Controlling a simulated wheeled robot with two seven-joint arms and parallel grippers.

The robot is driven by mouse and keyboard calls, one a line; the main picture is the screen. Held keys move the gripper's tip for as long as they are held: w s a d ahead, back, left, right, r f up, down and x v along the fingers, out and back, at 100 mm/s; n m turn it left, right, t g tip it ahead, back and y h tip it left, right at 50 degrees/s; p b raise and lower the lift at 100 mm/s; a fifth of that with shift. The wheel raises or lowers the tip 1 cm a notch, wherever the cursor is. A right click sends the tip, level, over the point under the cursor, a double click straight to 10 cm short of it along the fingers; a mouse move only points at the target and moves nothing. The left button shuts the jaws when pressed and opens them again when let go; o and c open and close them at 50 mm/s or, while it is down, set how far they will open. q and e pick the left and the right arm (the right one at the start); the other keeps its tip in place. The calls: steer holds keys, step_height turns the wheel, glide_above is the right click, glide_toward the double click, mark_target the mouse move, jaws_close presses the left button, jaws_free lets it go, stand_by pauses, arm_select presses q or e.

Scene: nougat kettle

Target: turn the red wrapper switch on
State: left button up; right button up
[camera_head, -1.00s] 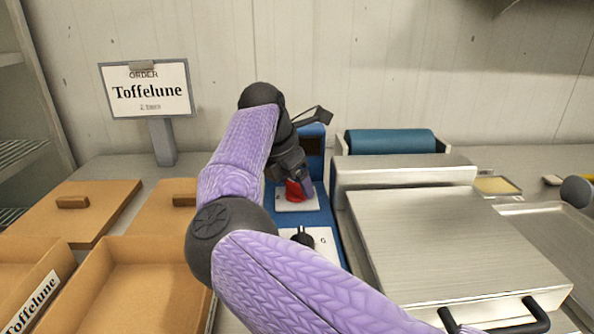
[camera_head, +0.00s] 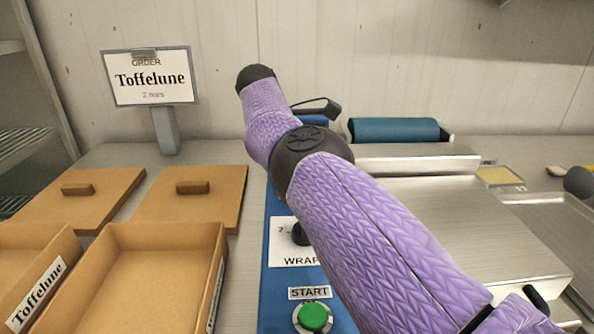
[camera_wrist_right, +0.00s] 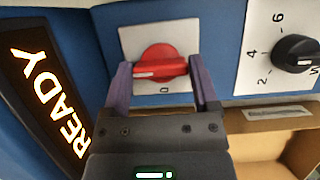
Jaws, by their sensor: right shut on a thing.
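The red wrapper switch (camera_wrist_right: 161,66) shows in the right wrist view, on a white plate of the blue panel. A "0" is printed by its edge at the bottom of the picture. The white pointer mark on the knob points left in that view. My right gripper (camera_wrist_right: 160,74) has its purple fingers on either side of the knob and is shut on it. In the head view my right arm hides the switch and the gripper. My left gripper is not in view.
A lit READY display (camera_wrist_right: 47,105) and a black dial (camera_wrist_right: 294,52) flank the switch. A green START button (camera_head: 313,317) sits at the panel's near end. Cardboard trays (camera_head: 222,262) lie left and a steel machine (camera_head: 470,225) stands right.

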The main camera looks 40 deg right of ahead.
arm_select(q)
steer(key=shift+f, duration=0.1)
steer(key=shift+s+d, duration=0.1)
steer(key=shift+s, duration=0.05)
arm_select(e)
steer(key=o, duration=1.1)
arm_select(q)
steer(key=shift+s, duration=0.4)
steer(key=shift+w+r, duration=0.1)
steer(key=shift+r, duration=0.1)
arm_select(e)
steer(key=shift+r, duration=0.1)
